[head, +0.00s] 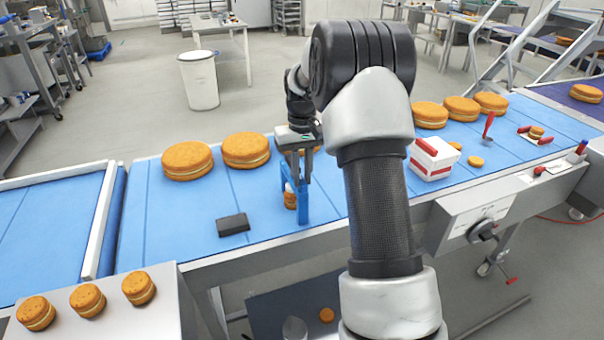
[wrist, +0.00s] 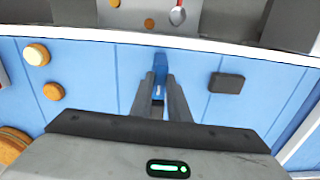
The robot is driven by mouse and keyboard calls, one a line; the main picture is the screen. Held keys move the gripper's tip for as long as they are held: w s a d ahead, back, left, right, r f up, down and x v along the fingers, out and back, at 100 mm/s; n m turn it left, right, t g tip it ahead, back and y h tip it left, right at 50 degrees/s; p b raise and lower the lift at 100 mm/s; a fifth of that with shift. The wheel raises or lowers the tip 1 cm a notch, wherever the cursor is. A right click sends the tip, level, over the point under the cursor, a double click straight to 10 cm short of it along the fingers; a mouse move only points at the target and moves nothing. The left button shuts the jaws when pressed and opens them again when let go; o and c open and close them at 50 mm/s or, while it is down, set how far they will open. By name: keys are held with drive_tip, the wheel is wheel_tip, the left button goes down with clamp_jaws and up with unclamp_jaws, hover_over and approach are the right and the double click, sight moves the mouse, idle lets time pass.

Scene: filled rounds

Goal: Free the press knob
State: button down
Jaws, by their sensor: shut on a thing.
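A small blue press frame (head: 304,213) stands upright on the blue belt, left of my arm, with a small filled round (head: 289,202) low inside it. In the wrist view the blue frame (wrist: 160,63) shows just past my fingertips. My gripper (head: 300,172) reaches down from above to the top of the frame. Its fingers (wrist: 160,100) are closed on a narrow part at the top of the press, which I take to be the knob. The fingers hide most of the knob, and I cannot tell what blocks it.
A black block (head: 233,224) lies on the belt left of the press. Large filled rounds (head: 187,161) sit behind it. To the right are a white box with red bands (head: 433,158), a red-handled tool (head: 488,126) and a small tray (head: 537,138). The belt between press and block is clear.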

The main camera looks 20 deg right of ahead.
sight(302, 180)
drive_tip(key=shift+n, duration=0.4)
drive_tip(key=c, duration=2)
unclamp_jaws()
wheel_tip(302, 180, up, 18)
drive_tip(key=shift+f+p, duration=0.25)
drive_tip(key=shift+p, duration=0.2)
